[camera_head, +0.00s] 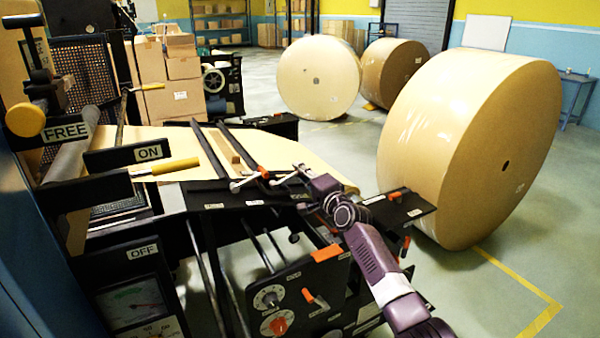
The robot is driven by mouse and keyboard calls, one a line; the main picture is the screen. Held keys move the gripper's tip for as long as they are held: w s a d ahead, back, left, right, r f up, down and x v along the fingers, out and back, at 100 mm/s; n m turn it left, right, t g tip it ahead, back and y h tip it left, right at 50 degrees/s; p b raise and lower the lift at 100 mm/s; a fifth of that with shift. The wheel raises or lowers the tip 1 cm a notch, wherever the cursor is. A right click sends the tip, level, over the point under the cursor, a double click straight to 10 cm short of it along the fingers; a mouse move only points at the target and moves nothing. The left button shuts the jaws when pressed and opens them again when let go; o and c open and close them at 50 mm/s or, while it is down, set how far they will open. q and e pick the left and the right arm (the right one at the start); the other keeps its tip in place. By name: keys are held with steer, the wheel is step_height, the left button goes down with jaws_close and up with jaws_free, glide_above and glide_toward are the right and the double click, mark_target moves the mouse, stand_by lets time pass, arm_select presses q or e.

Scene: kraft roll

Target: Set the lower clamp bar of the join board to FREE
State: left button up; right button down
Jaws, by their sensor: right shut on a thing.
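The join board (196,198) is a dark ledge with two long dark clamp bars across the kraft paper. The left bar (209,150) and the right bar (240,150) each end near a pale lever with orange parts. The left lever (247,180) stands clear. The right lever (284,179) reaches to my right gripper (305,176), which is shut on its end. The fingertips are small and partly hidden by the wrist. Small labels on the board's front edge are too small to read. My left gripper is not in view.
A control panel (290,283) with dials and orange switches is below the board. A yellow-handled lever (175,166) by ON and OFF plates is at left; a FREE plate (66,131) is above it. A large kraft roll (470,145) stands right; floor around it is open.

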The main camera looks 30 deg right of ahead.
steer(key=shift+f, duration=0.2)
steer(key=c, duration=1.9)
jaws_free()
steer(key=shift+r, duration=0.1)
steer(key=s, duration=1.2)
steer(key=shift+d, duration=0.2)
